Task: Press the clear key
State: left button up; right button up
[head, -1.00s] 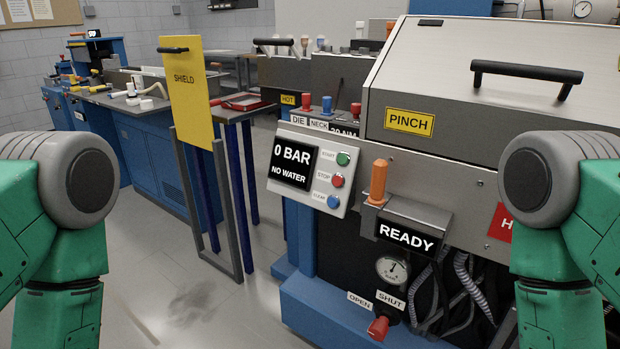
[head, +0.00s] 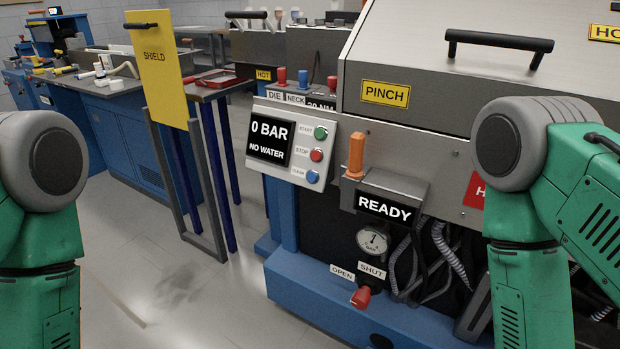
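The clear key is a round blue button (head: 312,177) at the bottom of the grey control panel (head: 285,185), beside a small CLEAR label (head: 298,172). Above it are the red stop key (head: 316,155) and the green start key (head: 320,133). The panel's black display (head: 270,140) reads "0 BAR" and "NO WATER". Green and grey links of my arms show at the left and right edges. Neither of my grippers is in view, and nothing of mine touches the panel.
A machine with a PINCH label (head: 386,93) fills the right. A yellow shield (head: 160,75) stands left of the panel. Floor between is clear.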

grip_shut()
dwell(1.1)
